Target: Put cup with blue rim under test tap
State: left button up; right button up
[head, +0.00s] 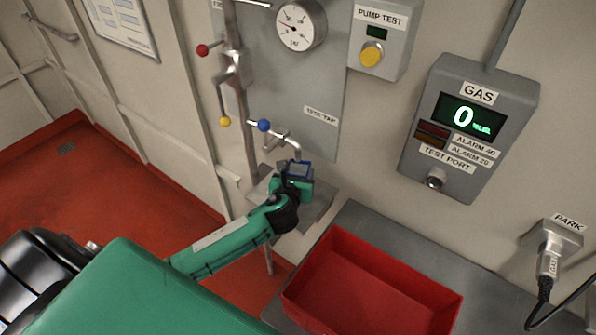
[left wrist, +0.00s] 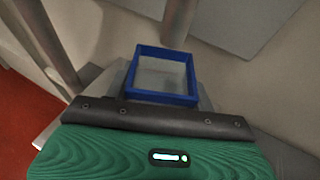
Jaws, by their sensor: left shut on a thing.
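The cup with the blue rim (head: 299,168) is square and sits at the end of my left gripper (head: 293,183). It also shows in the left wrist view, where the blue rim (left wrist: 162,98) is uppermost and the cup looks empty. My left gripper is shut on the cup; its fingers are mostly hidden. The test tap (head: 281,138) with a blue knob is on the wall, and its bent spout ends just above the cup in the head view. The exact gap and alignment are hard to tell. My right gripper is not in view.
A small grey shelf (head: 318,206) is below the cup. A red tray (head: 372,290) sits on the grey counter (head: 393,236) to the right. A vertical pipe (head: 243,120) with red and yellow knobs stands left of the tap. The gas panel (head: 468,125) is on the wall at right.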

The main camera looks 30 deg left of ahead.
pick_arm(q)
jog(key=shift+s, duration=0.1)
jog(key=o, duration=1)
jog(key=shift+f, duration=0.1)
jog(key=shift+o, duration=0.2)
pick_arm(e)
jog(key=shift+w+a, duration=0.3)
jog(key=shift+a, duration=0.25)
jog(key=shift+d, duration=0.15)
pick_arm(q)
jog(key=shift+s+r, duration=0.2)
jog(key=shift+s, duration=0.15)
jog(key=b+v, duration=0.1)
jog(key=v, duration=1)
jog(key=shift+b, duration=0.35)
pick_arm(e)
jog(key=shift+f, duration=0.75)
